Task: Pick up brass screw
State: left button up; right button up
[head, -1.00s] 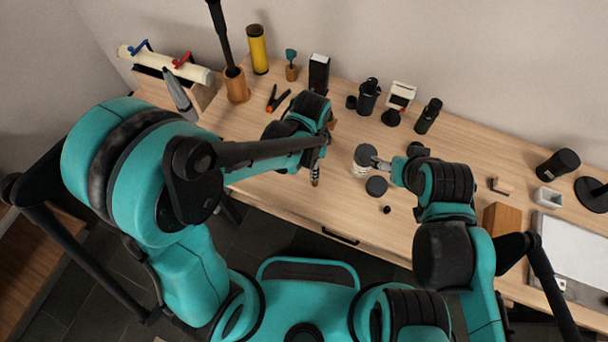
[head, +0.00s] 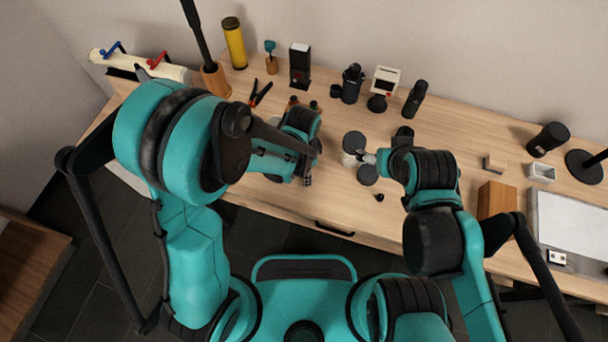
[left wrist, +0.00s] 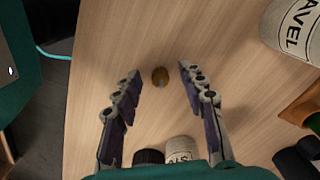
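The brass screw (left wrist: 160,76) shows in the left wrist view as a small, rounded brown-gold thing on the wooden table. It lies between the spread fingertips of my left gripper (left wrist: 160,73), with bare wood on both sides of it. The left gripper is open and empty. In the head view my left gripper (head: 307,179) points down near the table's front part, largely hidden by its own arm, and the screw cannot be made out. My right gripper (head: 368,157) is beside a pale jar with a dark lid (head: 353,143); whether it grips the jar is unclear.
A dark disc (head: 367,175) and a small black knob (head: 380,197) lie near the right gripper. A jar lettered "GRAVEL" (left wrist: 294,28) and another pale jar (left wrist: 181,150) stand around the left gripper. Bottles and tools line the back. A wooden block (head: 496,200) stands right.

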pick_arm(q)
grip_shut()
jog(key=shift+r, duration=0.1)
